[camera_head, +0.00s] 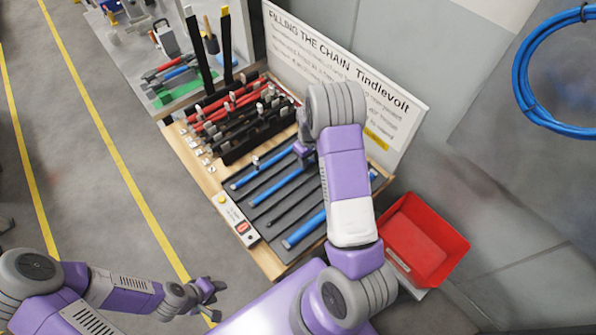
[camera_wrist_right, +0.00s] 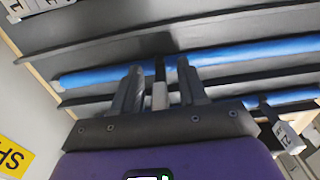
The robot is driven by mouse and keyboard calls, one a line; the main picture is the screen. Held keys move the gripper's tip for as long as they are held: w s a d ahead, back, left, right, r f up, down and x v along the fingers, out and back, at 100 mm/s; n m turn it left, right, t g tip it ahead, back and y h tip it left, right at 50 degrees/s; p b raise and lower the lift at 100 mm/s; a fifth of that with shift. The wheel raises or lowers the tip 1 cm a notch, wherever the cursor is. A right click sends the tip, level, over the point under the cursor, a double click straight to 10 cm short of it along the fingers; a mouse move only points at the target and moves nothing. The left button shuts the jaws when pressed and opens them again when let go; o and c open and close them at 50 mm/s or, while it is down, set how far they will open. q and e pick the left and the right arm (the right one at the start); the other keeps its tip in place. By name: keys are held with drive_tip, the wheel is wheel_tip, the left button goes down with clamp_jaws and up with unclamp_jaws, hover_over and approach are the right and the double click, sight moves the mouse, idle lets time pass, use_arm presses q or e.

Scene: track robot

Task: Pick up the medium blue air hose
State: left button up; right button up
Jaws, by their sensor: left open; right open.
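Several blue air hoses lie on the dark tray (camera_head: 256,222): a thin one (camera_head: 262,167), a middle one (camera_head: 278,188) and a thicker one (camera_head: 305,230) nearer me. I take the middle one as the medium hose, but cannot be sure. My right arm covers part of the tray and hides most of its gripper in the head view. In the right wrist view my right gripper (camera_wrist_right: 160,88) is open, its fingers pointing towards a long blue hose (camera_wrist_right: 230,55); contact is unclear. My left gripper (camera_head: 208,290) is open and empty, left of the workbench.
A black rack (camera_head: 240,148) with red and black tools stands behind the hoses. A white sign board (camera_head: 340,75) rises along the back. A red bin (camera_head: 425,240) sits at the right. A coiled blue hose (camera_head: 530,95) hangs on the wall.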

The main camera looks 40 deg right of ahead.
clamp_jaws()
idle(0.3)
